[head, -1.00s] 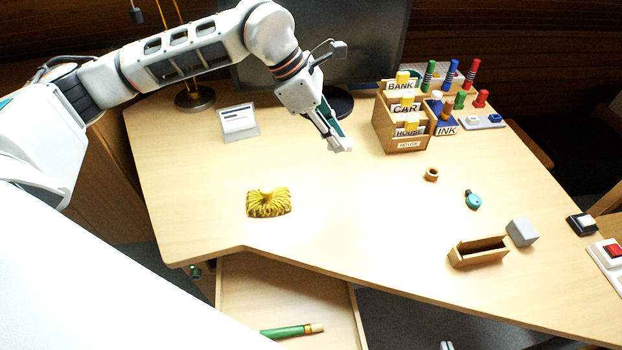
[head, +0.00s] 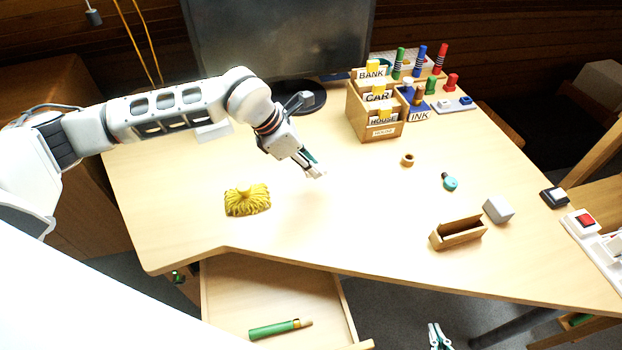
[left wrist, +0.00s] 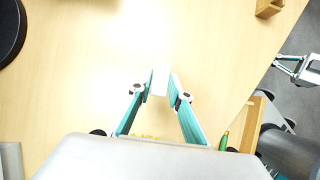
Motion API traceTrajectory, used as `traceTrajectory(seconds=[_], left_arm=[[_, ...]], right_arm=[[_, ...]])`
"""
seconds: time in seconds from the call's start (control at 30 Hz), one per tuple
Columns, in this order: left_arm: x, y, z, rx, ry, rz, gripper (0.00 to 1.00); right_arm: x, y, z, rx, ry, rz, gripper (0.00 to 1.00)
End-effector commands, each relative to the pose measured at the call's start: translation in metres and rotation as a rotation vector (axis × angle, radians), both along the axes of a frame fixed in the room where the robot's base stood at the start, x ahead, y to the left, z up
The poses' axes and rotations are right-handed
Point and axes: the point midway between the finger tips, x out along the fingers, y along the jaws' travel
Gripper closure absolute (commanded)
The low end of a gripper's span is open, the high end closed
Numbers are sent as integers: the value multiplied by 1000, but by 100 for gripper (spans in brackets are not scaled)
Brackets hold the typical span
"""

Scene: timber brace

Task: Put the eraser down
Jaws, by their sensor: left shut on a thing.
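The eraser, a small white block (left wrist: 160,82), is held between the fingertips of my left gripper (left wrist: 160,88). In the head view my left gripper (head: 316,173) points down and to the right over the middle of the desk, shut on the eraser, which is barely distinct from the fingertips there. It appears above the desktop, with a faint shadow below; the exact height cannot be told. My right gripper (head: 438,336) shows at the bottom edge of the head view, off the desk's front, with its fingers apart and empty.
The desktop (head: 350,220) is clear around the left gripper. A yellow tufted thing (head: 247,200) lies to its left. A wooden card box (head: 372,118), a ring (head: 407,160), an open wooden box (head: 458,233) and a grey block (head: 498,210) stand rightward. An open drawer (head: 230,300) holds a green stick (head: 280,329).

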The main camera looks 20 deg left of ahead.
Motion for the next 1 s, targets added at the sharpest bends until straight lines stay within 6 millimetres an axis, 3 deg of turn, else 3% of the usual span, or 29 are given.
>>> traceTrajectory(seconds=[0.27,0.5,0.83,0.87,0.9,1.0], left_arm=[[0,0,-21,0,1,0,96],[-1,0,-54,0,2,0,96],[0,0,-58,0,0,-1,96],[0,0,-58,0,0,-1,76],[0,0,-57,0,0,-1,66],[0,0,-57,0,0,-1,64]], right_arm=[[0,-1,-2,-4,2,-1,100],[0,-2,-5,-5,2,0,100],[2,-2,-3,-7,-2,-1,100],[2,-2,-3,-7,-3,-1,100],[2,-2,-3,-7,-3,-1,100],[2,-2,-3,-7,-2,-1,100]])
